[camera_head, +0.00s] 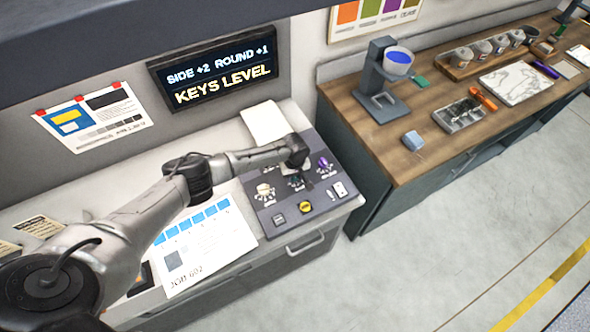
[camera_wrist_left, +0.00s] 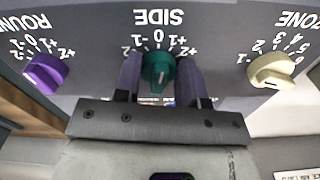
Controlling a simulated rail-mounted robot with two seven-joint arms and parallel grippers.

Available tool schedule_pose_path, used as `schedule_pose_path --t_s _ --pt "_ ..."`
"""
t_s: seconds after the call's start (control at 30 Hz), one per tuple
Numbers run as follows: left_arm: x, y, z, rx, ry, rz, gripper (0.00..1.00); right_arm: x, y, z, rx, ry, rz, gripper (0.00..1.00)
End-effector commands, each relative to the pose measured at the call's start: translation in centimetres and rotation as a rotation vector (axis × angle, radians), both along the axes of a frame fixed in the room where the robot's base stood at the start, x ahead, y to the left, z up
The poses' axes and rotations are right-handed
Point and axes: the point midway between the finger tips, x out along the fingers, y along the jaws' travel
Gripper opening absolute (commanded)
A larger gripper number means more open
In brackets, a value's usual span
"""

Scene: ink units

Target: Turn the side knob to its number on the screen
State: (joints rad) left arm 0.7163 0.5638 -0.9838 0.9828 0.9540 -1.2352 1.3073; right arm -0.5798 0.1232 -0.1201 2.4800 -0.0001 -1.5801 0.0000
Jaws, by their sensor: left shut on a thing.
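The screen (camera_head: 220,76) on the wall reads "SIDE +2 ROUND +1" and "KEYS LEVEL". The dark control panel (camera_head: 318,197) lies on the bench below it. The green side knob (camera_wrist_left: 158,70) is in the middle of the left wrist view, under the upside-down word SIDE and its number scale. My left gripper (camera_wrist_left: 161,78) has one finger on each side of this knob and is shut on it. I cannot tell surely which number the knob points to. In the head view my left gripper (camera_head: 297,168) is over the panel and partly hides the knob. My right gripper is not in view.
The purple round knob (camera_wrist_left: 46,73) and the cream zone knob (camera_wrist_left: 271,70) flank the side knob. A yellow button (camera_head: 305,207) is near the panel's front edge. A printed sheet (camera_head: 207,245) lies left of the panel. A wooden-topped counter (camera_head: 405,165) stands to the right.

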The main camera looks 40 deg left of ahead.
Motion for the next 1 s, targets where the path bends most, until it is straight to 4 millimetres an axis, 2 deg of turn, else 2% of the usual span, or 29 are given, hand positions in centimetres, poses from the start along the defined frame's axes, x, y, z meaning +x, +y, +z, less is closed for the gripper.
schedule_pose_path --t_s 0.03,0.17,0.6,1.0 --pt "-0.2 -0.2 0.5 -0.004 0.005 -0.032 0.14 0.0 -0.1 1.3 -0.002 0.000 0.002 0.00" --pt "-0.1 -0.1 0.3 -0.004 0.004 -0.146 0.14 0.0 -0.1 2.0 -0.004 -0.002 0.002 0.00" --pt "-0.2 0.2 0.1 -0.002 0.001 -0.552 0.14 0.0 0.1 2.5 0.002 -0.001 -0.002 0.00" --pt "-0.2 0.3 0.1 -0.002 -0.001 -0.798 0.14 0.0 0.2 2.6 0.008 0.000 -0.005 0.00"
